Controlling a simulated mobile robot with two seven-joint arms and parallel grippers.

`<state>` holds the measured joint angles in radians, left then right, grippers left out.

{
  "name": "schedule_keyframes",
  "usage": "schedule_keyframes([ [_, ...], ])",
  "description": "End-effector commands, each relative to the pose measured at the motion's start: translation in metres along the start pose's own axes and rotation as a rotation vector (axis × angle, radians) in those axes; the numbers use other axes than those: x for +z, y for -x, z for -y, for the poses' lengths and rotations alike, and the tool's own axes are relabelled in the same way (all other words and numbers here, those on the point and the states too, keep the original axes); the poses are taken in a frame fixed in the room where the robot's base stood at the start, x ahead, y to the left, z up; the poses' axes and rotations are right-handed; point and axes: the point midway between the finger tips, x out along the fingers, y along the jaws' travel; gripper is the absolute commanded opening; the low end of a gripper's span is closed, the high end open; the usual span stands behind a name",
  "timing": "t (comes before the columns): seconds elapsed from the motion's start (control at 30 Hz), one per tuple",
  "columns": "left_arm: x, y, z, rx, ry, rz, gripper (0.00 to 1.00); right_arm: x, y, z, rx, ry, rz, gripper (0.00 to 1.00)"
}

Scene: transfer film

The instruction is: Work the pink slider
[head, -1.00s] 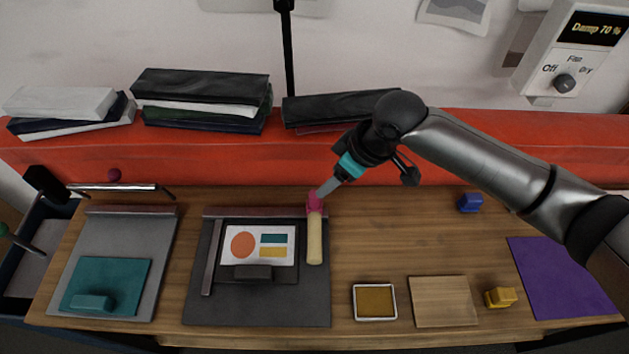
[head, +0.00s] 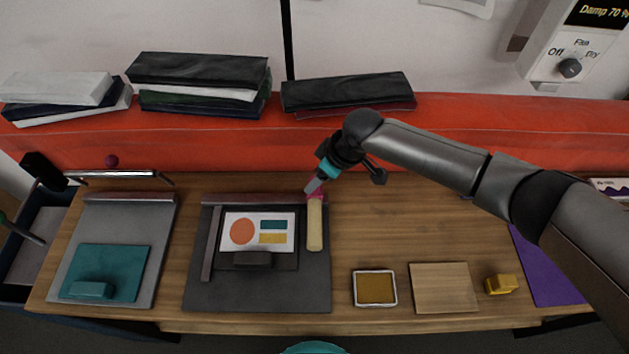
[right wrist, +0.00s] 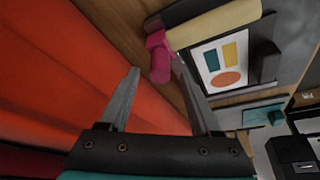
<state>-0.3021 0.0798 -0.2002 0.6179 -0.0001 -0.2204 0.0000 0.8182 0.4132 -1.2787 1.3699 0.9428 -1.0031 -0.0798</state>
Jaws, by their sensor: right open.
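The pink slider (head: 315,196) sits at the back right of the dark grey board (head: 255,294), at the far end of a cream bar (head: 314,228). My right gripper (head: 309,190) is open and points down at the slider from behind, partly covering it. In the right wrist view the slider (right wrist: 157,58) lies just beyond the open fingertips (right wrist: 155,67), closest to the right-hand finger in the picture. I cannot tell whether a finger touches it.
A printed card (head: 240,231) with coloured shapes lies on the board, with a dark block (head: 252,259) at its front edge. A red ledge (head: 220,145) with stacked folders runs behind. A framed ochre pad (head: 374,288), wooden square (head: 443,288) and yellow block (head: 501,284) stand right.

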Motion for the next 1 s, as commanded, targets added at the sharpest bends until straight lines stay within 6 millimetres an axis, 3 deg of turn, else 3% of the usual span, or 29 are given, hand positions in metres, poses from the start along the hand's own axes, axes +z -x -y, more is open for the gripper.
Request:
schedule_keyframes([
  [0.23,0.0,-0.006,0.0,0.0,0.0,-0.001,0.5,0.0,-0.027,0.001,-0.001,-0.001,0.0,0.64],
  [0.67,-0.002,-0.006,0.0,-0.001,0.0,-0.005,0.5,0.0,-0.033,0.0,0.0,0.0,-0.001,0.64],
  [1.0,-0.003,-0.006,0.001,-0.001,0.0,-0.006,0.5,0.0,-0.033,0.0,0.0,-0.001,-0.001,0.28],
])
